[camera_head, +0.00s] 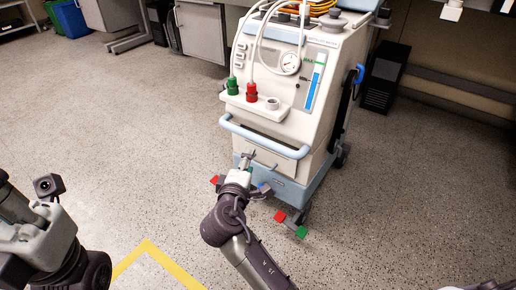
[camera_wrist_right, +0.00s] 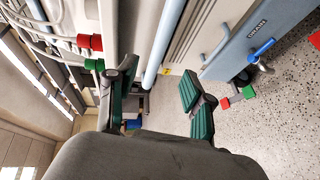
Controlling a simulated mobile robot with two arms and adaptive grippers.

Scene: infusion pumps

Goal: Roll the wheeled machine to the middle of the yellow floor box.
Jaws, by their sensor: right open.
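The wheeled machine (camera_head: 285,90) is a white and pale blue cabinet. It stands upright right of centre in the head view, with a light blue handle bar (camera_head: 262,138) across its front. My right gripper (camera_head: 249,159) is at the machine's front, just below the bar in the picture. In the right wrist view its fingers (camera_wrist_right: 158,100) are spread, and the bar (camera_wrist_right: 164,42) shows between them; contact cannot be told. A corner of the yellow floor box (camera_head: 147,246) shows at the bottom; the rest is out of view. My left arm is at lower left, its fingers unseen.
Red and green foot pedals (camera_head: 290,224) stick out low at the machine's front. A black box (camera_head: 384,77) stands by the wall to its right. Cabinets (camera_head: 200,32) line the back left. The speckled floor left of the machine is clear.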

